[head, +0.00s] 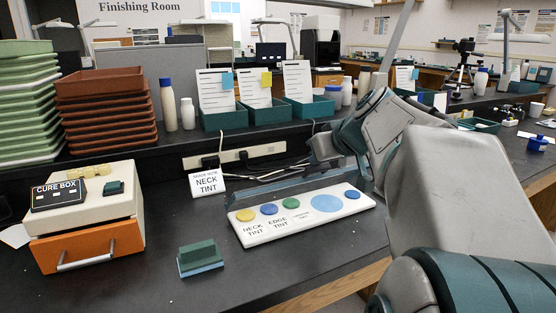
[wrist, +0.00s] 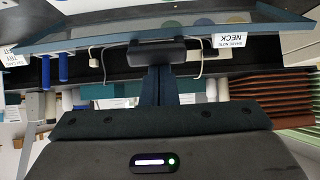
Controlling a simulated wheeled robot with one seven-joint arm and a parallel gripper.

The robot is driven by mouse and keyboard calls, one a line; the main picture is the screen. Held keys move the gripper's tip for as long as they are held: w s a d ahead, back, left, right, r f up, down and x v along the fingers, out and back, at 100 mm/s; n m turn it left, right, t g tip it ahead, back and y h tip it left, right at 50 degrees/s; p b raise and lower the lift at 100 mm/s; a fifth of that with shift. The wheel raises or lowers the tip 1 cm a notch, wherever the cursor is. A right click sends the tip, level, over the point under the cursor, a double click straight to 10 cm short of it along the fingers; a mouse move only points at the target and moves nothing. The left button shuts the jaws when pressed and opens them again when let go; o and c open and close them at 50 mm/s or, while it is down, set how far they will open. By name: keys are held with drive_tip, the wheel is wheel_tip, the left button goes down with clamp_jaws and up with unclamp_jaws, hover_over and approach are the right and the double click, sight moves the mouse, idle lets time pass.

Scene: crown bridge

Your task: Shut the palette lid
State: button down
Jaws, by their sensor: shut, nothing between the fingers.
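The palette (head: 290,228) is a long white tray on the dark bench, with yellow, blue, green and pale blue wells and printed labels. Its lid (head: 285,193) is a bluish see-through panel standing raised along the palette's back edge. The lid also crosses the top of the wrist view (wrist: 95,38), with wells showing faintly through it. My gripper (wrist: 157,54) is shut and empty, its dark fingertips at or very near the lid; I cannot tell whether they touch. In the head view my arm reaches in from the right and the gripper is behind the lid, its fingertips not clear.
A power strip (head: 235,155) with cables runs behind. A green block (head: 200,258) and the cure box (head: 90,215) sit at the left. The bench in front of the palette is clear.

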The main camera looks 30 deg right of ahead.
drive_tip(key=shift+s+f+b, duration=1)
drive_tip(key=shift+r, duration=0.1)
